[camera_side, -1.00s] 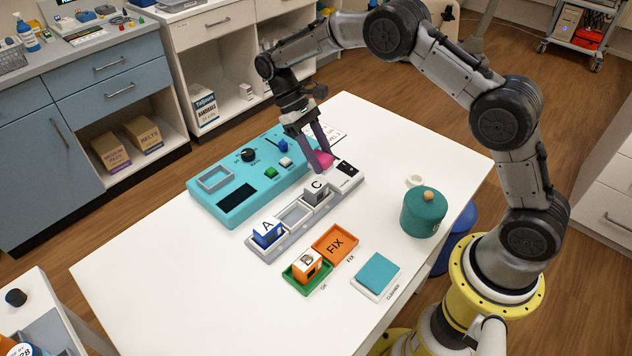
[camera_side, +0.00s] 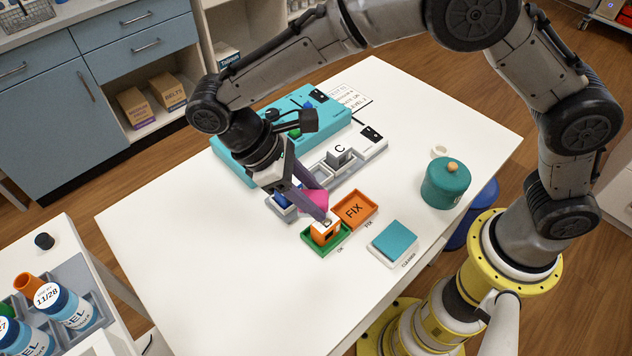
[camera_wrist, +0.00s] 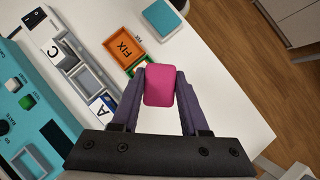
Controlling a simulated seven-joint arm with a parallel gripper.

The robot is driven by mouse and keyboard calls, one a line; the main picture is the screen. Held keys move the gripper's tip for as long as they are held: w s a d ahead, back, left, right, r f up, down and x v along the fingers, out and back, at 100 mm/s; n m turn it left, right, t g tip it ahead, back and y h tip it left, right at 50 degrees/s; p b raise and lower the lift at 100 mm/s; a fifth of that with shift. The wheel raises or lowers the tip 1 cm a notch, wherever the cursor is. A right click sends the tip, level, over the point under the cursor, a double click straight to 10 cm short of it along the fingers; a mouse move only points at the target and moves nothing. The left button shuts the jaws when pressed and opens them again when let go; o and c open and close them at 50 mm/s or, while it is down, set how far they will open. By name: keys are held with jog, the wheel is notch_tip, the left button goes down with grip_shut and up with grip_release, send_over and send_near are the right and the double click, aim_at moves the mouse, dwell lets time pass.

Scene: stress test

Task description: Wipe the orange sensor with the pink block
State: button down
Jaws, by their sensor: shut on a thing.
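My gripper (camera_side: 318,203) is shut on the pink block (camera_side: 314,199). The block also shows between the two purple fingers in the wrist view (camera_wrist: 160,85). The orange sensor (camera_side: 324,233) is a cube with a white top, sitting in the green OK tray (camera_side: 340,246). The block is just above and beside the sensor in the side view; I cannot tell whether they touch. In the wrist view the block and fingers hide most of the sensor. The green tray's edge (camera_wrist: 131,70) shows there behind the block.
The orange FIX tray (camera_side: 355,209) is empty, next to the green tray. A teal cleaner pad (camera_side: 396,241) lies to the right. A grey rack (camera_side: 370,148) holds the C block (camera_side: 339,156) and a blue A block (camera_wrist: 102,108). A teal lidded pot (camera_side: 445,184) stands at the right.

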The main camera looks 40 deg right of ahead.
aim_at(325, 232)
jog(key=shift+f, duration=3.6)
jog(key=shift+d+f, duration=0.2)
jog(key=shift+d, duration=2.9)
jog(key=shift+a, duration=3.1)
jog(key=shift+r, duration=4.1)
